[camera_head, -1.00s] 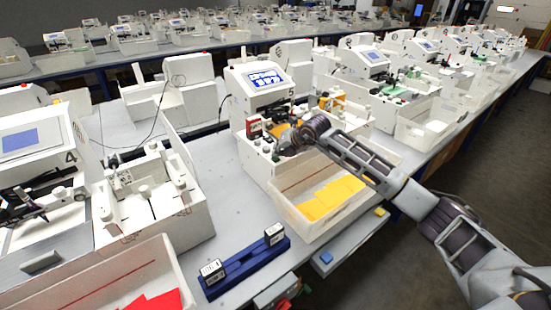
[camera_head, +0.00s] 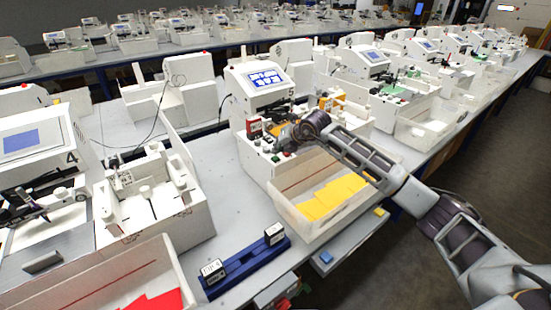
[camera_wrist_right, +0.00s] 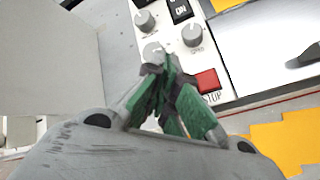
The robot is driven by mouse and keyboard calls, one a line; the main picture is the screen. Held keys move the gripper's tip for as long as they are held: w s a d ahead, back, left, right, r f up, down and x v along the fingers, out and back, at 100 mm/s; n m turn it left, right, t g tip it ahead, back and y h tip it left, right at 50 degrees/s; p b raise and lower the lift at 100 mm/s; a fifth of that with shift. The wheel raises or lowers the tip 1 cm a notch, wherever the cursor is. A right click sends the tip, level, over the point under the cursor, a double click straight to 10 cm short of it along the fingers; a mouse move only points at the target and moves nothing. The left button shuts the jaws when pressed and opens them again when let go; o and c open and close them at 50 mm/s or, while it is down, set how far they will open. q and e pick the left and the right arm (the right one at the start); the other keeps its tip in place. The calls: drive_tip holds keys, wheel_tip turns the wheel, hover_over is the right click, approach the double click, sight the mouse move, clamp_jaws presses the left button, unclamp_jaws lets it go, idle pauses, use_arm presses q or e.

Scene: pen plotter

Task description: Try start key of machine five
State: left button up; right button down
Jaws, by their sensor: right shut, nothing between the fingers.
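Machine five (camera_head: 252,108) is a white pen plotter with a lit blue and white screen (camera_head: 265,80) and a "5" on its front. My right gripper (camera_head: 285,152) is low over its front key panel. In the right wrist view my right gripper (camera_wrist_right: 163,72) is shut and empty, its green-padded fingertips at the panel between grey knobs (camera_wrist_right: 193,35) and the red STOP key (camera_wrist_right: 208,82). The start key is not seen; the fingers may cover it. I cannot tell whether the fingertips touch the panel. My left gripper is not in view.
A white tray (camera_head: 305,228) with yellow sheets (camera_head: 335,196) sits in front of machine five. Machine four (camera_head: 35,150) stands to the left. A blue stand (camera_head: 245,268) with two small blocks lies on the grey table.

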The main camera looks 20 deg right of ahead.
sight(278, 156)
drive_tip(key=shift+r, duration=0.45)
drive_tip(key=shift+r+p, duration=0.45)
drive_tip(key=shift+r, duration=0.55)
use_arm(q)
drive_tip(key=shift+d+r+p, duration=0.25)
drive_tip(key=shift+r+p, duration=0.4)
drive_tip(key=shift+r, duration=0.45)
use_arm(e)
drive_tip(key=shift+r, duration=1.05)
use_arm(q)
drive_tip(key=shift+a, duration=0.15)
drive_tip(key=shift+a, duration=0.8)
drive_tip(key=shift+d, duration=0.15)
